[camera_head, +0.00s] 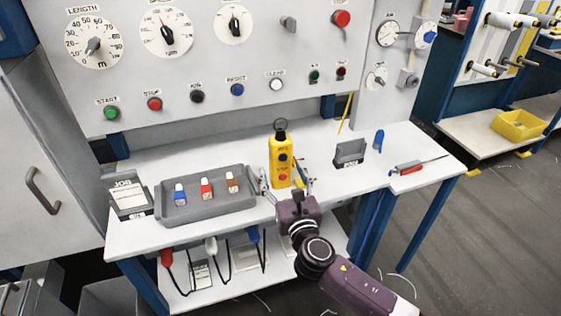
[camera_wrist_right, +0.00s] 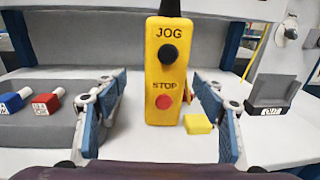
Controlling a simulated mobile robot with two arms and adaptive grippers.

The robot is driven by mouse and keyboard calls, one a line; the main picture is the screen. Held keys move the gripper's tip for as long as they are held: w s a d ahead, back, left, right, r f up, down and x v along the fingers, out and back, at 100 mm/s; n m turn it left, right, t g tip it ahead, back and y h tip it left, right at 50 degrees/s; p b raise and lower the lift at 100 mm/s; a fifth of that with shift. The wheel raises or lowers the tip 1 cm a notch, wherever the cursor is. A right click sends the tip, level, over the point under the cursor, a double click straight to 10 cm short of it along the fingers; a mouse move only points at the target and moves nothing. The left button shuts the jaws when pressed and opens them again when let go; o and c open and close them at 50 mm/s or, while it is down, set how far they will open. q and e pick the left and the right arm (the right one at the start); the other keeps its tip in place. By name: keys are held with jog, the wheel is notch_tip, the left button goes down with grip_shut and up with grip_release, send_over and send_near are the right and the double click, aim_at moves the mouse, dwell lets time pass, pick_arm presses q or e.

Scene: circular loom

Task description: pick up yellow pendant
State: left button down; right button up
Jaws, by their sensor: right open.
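The yellow pendant (camera_head: 280,160) stands upright on the white table, with a ring at its top and a black and a red button on its front. In the right wrist view the pendant (camera_wrist_right: 168,75) shows the labels JOG and STOP, and its top is cut off by the frame. My right gripper (camera_head: 285,187) is open, with one finger on each side of the pendant's lower part. In the wrist view the fingers (camera_wrist_right: 160,115) stand apart from the pendant, with gaps on both sides. A small yellow piece (camera_wrist_right: 198,124) shows at the pendant's lower right. My left gripper is out of view.
A grey tray (camera_head: 172,216) with blue, red and brown labelled items lies to the left, beside a JOB card holder (camera_head: 128,197). A dark holder (camera_head: 349,154), a blue item (camera_head: 379,140) and a red-handled screwdriver (camera_head: 411,168) lie to the right. The control panel (camera_head: 200,75) rises behind.

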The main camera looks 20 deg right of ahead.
aim_at(282, 164)
jog(key=w, duration=0.2)
jog(key=w+d, duration=0.1)
jog(key=w, duration=0.1)
jog(key=shift+w+r+p, duration=0.15)
jog(key=shift+p, duration=0.15)
jog(key=shift+w, duration=0.6)
jog(key=shift+c, duration=0.5)
jog(key=c, duration=1.6)
jog(key=shift+d+r, duration=0.1)
jog(key=shift+r, duration=0.55)
notch_tip(282, 164, up, 19)
jog(key=p, duration=0.3)
jog(key=shift+f, duration=0.15)
